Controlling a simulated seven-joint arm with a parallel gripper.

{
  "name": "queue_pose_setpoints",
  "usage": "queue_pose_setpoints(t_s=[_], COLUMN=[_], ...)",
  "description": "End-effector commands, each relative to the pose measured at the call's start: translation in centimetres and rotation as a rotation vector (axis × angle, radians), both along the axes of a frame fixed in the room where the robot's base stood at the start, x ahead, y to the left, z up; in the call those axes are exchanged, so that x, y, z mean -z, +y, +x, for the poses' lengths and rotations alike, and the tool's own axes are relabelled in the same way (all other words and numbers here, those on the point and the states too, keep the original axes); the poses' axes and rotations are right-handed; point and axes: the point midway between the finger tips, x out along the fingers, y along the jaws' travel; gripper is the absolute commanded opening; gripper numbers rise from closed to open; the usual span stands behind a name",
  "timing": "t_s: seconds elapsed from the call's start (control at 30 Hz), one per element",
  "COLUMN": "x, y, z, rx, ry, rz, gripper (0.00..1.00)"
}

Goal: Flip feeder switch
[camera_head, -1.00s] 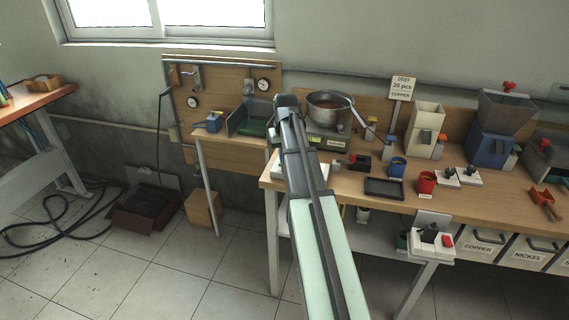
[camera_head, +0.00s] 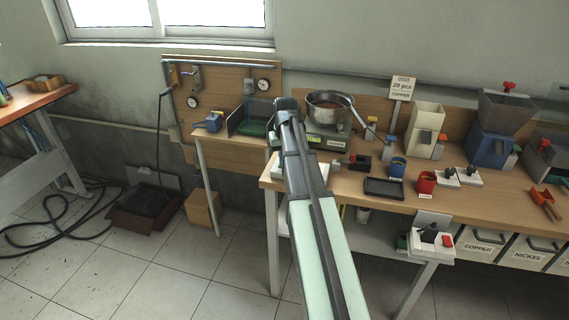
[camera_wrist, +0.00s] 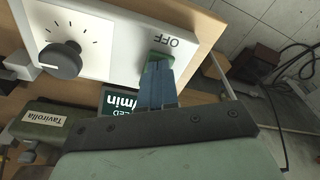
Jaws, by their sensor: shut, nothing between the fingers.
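A white control panel (camera_wrist: 108,30) fills the upper left of the wrist view. It carries a black and grey dial knob (camera_wrist: 62,60) and a green switch (camera_wrist: 157,63) beside the printed word OFF. My gripper (camera_wrist: 158,82) is shut and empty, with its blue-grey fingertips at the switch. They overlap the switch's lower part, and I cannot tell whether they touch it. In the head view my gripper (camera_head: 287,104) is over the left end of the bench, seen from behind. My arm hides most of the panel there.
A metal pot (camera_head: 330,105) stands on a scale just right of my gripper. A green box (camera_wrist: 45,120) labelled Tavirolla and a dark display (camera_wrist: 117,103) lie close to the panel. Hoppers (camera_head: 425,122), a black tray (camera_head: 384,188) and small cups stand further right on the bench.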

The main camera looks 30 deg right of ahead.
Motion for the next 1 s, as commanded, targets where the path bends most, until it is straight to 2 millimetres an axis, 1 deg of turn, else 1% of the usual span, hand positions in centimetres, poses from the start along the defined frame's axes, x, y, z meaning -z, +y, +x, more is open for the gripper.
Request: queue_pose_setpoints(t_s=[0.27,1.0], x=[-0.4,-5.1], y=[0.0,0.0], z=[0.0,0.1], rx=[0.0,0.0], ry=[-0.001,-0.001], rz=[0.0,0.0], gripper=[0.0,0.0])
